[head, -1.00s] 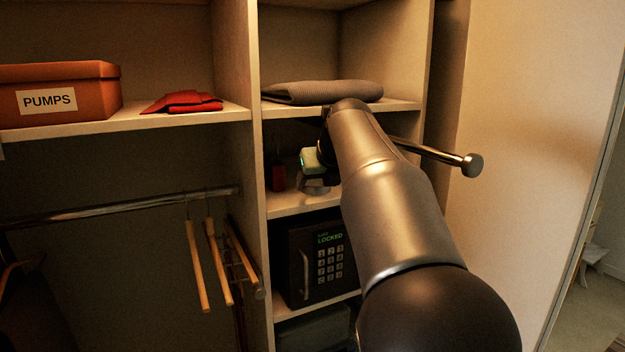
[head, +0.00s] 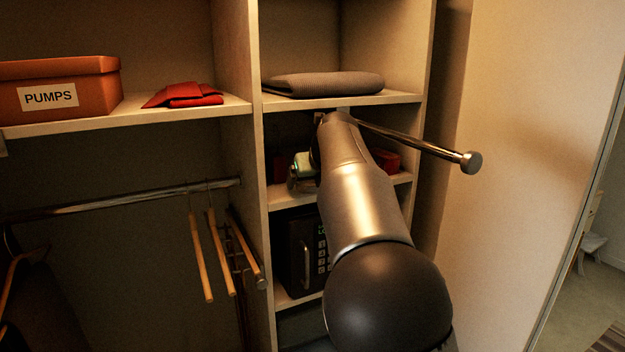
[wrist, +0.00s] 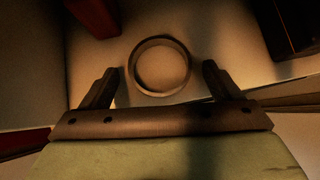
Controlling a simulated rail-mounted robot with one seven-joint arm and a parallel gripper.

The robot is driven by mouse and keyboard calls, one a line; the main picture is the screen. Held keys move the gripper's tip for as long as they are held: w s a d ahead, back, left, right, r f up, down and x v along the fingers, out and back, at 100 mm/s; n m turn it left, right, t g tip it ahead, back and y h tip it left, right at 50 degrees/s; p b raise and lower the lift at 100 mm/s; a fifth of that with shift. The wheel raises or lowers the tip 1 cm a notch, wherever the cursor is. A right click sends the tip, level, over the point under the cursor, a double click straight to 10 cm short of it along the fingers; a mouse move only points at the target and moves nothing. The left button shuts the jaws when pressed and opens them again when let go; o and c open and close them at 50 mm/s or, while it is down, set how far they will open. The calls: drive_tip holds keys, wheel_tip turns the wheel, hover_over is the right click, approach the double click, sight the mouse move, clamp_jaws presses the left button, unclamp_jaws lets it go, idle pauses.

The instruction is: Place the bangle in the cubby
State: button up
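The bangle is a plain ring (wrist: 160,92) lying on a pale surface in the wrist view. My gripper (wrist: 160,66) is open, with one finger on each side of the bangle and a visible gap to both. In the head view the cubby is the compartment above the safe, with a pale shelf board (head: 285,196). My arm reaches into it and my wrist, with a pale green part, is at its left side. The fingertips and the bangle are hidden from the head view.
A red box (head: 385,160) stands at the cubby's right. A dark red object (wrist: 94,14) and a dark box (wrist: 296,20) flank the bangle's far side. The black safe (head: 297,250) is below, folded grey cloth (head: 325,84) above. A metal rod (head: 430,149) juts out to the right.

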drive_tip(key=shift+r, duration=0.1)
drive_tip(key=b+v, duration=0.2)
drive_tip(key=v, duration=1)
idle(1.2)
